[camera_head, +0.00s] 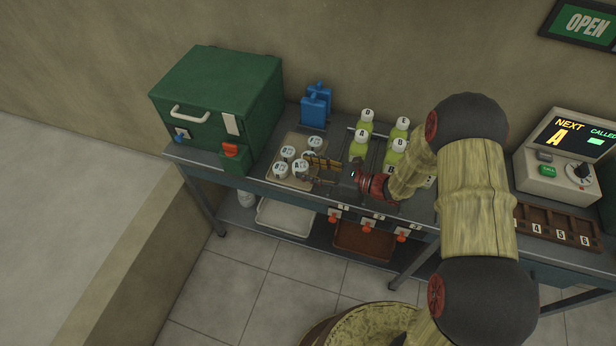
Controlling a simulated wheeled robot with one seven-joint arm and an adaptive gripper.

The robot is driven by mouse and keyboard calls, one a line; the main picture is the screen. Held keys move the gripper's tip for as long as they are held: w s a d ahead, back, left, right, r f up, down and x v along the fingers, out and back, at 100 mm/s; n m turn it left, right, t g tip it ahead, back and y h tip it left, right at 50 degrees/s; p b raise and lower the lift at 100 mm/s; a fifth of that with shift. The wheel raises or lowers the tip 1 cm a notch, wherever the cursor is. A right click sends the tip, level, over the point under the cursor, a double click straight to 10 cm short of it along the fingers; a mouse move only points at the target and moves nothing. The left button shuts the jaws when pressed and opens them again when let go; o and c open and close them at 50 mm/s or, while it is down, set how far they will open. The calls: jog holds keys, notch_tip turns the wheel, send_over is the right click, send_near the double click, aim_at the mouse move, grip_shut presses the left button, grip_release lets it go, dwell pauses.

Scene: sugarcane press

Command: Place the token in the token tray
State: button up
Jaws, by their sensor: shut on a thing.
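My gripper (313,170) reaches left over the tan tray (276,178) on the counter. Its two fingers are shut on a small white-topped round piece (300,166) with dark lettering, as far as this small view shows. Similar white-topped pieces stand around it on the tan tray, such as one at its left (280,170) and one behind (315,142). I cannot tell for sure which piece is the token. A brown wooden tray (524,222) with numbered slots, 4, 5 and 6 readable, lies at the right; my arm hides its left part.
A green box (215,100) stands left, with blue containers (316,105) behind the tan tray. A display console (565,150) is behind the wooden tray. A shelf below holds a white tray (285,218).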

jog(key=shift+f+b, duration=0.6)
jog(key=shift+f, duration=1.25)
jog(key=shift+f, duration=0.15)
jog(key=o, duration=0.8)
